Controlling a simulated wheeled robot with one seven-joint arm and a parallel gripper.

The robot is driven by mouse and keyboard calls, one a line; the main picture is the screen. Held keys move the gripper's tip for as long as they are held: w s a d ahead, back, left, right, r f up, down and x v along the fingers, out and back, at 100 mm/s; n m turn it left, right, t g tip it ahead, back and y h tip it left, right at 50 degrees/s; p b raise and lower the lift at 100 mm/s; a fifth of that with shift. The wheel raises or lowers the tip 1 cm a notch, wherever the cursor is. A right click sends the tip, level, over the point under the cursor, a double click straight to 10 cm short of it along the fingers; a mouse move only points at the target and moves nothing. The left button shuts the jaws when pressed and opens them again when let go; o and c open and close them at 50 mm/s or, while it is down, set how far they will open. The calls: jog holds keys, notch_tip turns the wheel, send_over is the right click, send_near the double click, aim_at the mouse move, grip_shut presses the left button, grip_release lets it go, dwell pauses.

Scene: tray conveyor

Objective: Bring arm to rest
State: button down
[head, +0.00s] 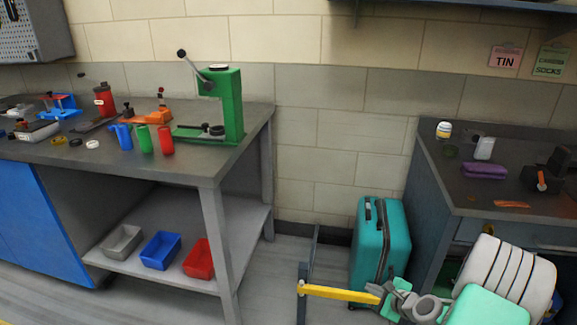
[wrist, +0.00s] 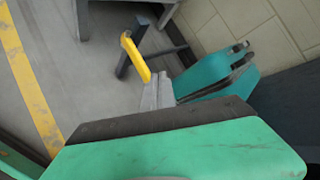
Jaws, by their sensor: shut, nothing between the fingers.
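My gripper (head: 376,292) is at the lower right of the head view, at the end of my green and grey arm. In the wrist view its grey fingers (wrist: 158,88) are shut together, with nothing seen between them. The fingertips appear beside the end of a yellow bar (head: 342,293) in both views; I cannot tell whether they touch it. The green body of my gripper covers the bottom of the wrist view.
A teal suitcase (head: 368,247) stands on the floor behind my gripper. A grey post (head: 303,307) carries the yellow bar. A workbench (head: 190,172) with a green press (head: 231,105) is at left, a dark bench (head: 470,205) at right. Floor shows between.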

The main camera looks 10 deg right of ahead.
jog(key=a+r+n+g+y+p, duration=0.1)
jog(key=a+r+n+g+p, duration=0.35)
jog(key=a+r+n, duration=0.8)
jog(key=s+a+r+n+g+h+p, duration=0.1)
jog(key=s+a+r+n+p, duration=0.3)
jog(key=r, duration=0.5)
jog(key=s+a+r+n+g+h+p, duration=0.1)
jog(key=s+a+r+n+p, duration=0.3)
jog(key=s+r, duration=0.3)
jog(key=s+a+r+n+g+p, duration=0.1)
jog(key=s+a+r+n+p, duration=0.3)
jog(key=r, duration=0.8)
jog(key=shift+s+a+r+h+p, duration=0.2)
jog(key=shift+s+h+p, duration=0.35)
jog(key=shift+p, duration=0.55)
jog(key=shift+s, duration=0.1)
